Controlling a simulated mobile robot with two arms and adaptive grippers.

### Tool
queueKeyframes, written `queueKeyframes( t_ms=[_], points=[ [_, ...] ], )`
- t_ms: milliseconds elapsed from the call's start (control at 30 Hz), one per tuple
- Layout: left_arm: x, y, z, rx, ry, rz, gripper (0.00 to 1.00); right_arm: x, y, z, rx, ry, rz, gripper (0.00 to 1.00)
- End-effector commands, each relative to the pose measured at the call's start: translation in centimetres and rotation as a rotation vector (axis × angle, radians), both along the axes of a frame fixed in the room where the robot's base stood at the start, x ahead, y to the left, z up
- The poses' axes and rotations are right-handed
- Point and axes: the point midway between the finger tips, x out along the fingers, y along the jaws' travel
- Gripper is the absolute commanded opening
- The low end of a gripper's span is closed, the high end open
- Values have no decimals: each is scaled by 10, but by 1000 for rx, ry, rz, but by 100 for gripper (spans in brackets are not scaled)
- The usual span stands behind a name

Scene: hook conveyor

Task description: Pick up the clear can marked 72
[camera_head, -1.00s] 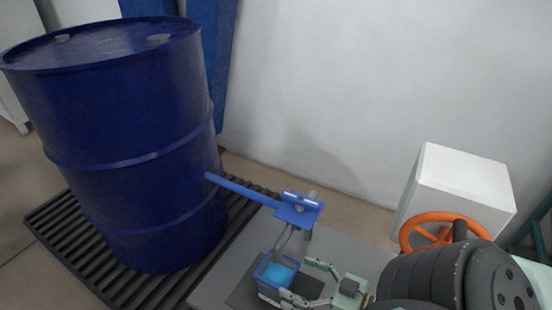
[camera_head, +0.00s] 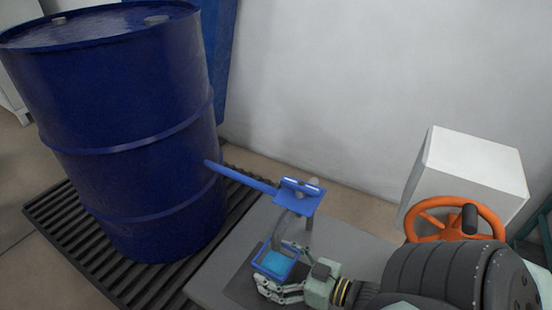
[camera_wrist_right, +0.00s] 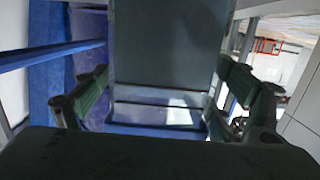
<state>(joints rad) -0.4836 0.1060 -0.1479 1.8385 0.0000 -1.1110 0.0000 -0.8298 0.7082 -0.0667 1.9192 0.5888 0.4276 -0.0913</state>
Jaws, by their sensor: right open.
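A clear can with a blue rim (camera_head: 262,268) and blue contents stands on a dark mat beneath the blue tap of the drum. No marking 72 is legible. My right gripper (camera_head: 282,274) has its fingers on either side of the can; its palm lies to the can's right. It is open, and I cannot tell whether the fingers touch the can. In the right wrist view, green finger pads flank a clear wall (camera_wrist_right: 158,112) with a blue edge. My left gripper does not show.
A large blue drum (camera_head: 130,130) stands on a black ribbed pallet (camera_head: 62,222) at left. The grey surface (camera_head: 345,243) is bare behind the gripper. A white box (camera_head: 465,175) and orange handwheel (camera_head: 428,229) are at right.

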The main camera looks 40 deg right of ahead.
Motion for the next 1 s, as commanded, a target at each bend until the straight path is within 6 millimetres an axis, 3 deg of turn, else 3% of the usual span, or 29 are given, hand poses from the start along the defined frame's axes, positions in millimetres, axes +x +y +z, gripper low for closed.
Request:
queueKeyframes(
  t_ms=[233, 1000],
  points=[
    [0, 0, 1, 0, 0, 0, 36, 1, 0, 0, 1, 0, 0, 86],
    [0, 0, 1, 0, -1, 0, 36, 0, 0, 0, 0, 1, 0, 18]
  ],
)
